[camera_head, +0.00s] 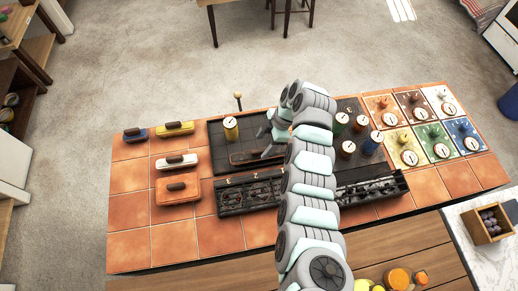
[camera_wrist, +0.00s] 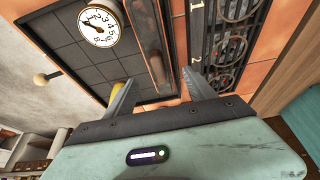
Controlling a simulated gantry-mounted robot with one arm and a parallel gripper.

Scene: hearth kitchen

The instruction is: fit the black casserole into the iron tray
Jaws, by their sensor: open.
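The black casserole (camera_head: 243,158) is a low, long dark piece with a brown top. It lies at the front of the dark gridded plate in the head view and shows between my fingers in the wrist view (camera_wrist: 148,40). My gripper (camera_head: 268,141) is open over its right part, with one finger on each side in the wrist view (camera_wrist: 158,82). I cannot tell whether the fingers touch it. The iron tray (camera_head: 250,210) is a long black rack with ring-patterned bays just in front of the plate. Numbered labels show on it in the wrist view (camera_wrist: 194,48).
More dial canisters (camera_head: 348,149) stand right of my arm. The front-left tiles are clear.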

